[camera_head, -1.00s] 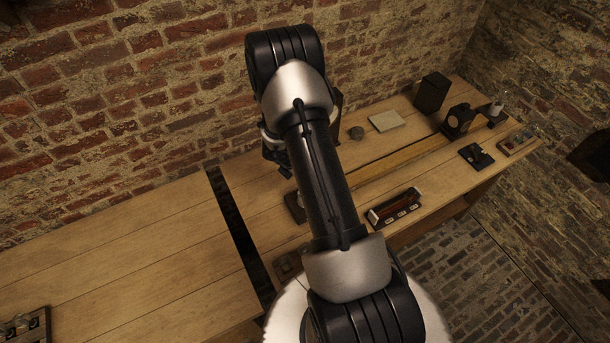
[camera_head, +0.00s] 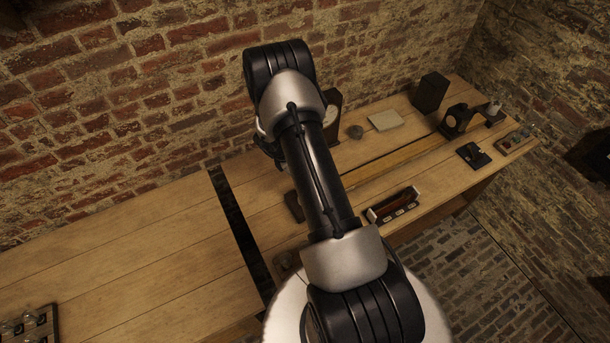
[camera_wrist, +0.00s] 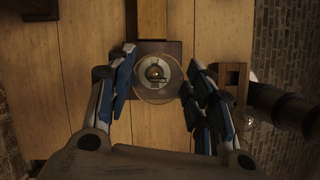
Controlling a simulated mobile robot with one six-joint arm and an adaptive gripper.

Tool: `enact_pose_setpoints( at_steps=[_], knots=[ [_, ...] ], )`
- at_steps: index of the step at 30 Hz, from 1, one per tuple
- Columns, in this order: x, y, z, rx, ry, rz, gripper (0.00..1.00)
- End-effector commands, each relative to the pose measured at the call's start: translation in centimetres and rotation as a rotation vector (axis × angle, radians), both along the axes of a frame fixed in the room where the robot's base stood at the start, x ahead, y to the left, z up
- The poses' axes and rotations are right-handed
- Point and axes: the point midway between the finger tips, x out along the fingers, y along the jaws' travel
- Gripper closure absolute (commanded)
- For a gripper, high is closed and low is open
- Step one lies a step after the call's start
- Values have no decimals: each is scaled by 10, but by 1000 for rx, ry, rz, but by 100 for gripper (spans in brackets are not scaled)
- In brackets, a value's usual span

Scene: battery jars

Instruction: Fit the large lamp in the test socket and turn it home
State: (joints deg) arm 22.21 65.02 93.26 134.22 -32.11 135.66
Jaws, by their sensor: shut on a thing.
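The large lamp shows in the wrist view as a clear round glass (camera_wrist: 155,95) between the fingers, seen end-on. My gripper (camera_wrist: 160,68) is shut on it, with blue-padded fingers on its left and right. Behind the glass is the test socket, a pale ring with a brassy centre, on a dark wooden base (camera_wrist: 172,47). The lamp and socket overlap in line with the camera, so I cannot tell whether the lamp touches or sits in the socket. In the head view my arm hides the gripper, lamp and socket.
In the wrist view a wooden block (camera_wrist: 232,78) and a small clear glass (camera_wrist: 245,117) are close right of the fingers. In the head view a long tray (camera_head: 394,205), a black box (camera_head: 430,92) and a ring stand (camera_head: 455,121) stand right. The left bench (camera_head: 150,250) is mostly bare.

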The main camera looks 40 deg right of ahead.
Motion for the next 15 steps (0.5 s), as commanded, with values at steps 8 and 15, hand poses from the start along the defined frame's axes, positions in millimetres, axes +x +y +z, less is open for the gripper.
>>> enact_pose_setpoints(
  at_steps=[8,15],
  knots=[
    [-1,0,0,1,2,1,35],
    [-1,0,0,1,1,3,29]
  ],
)
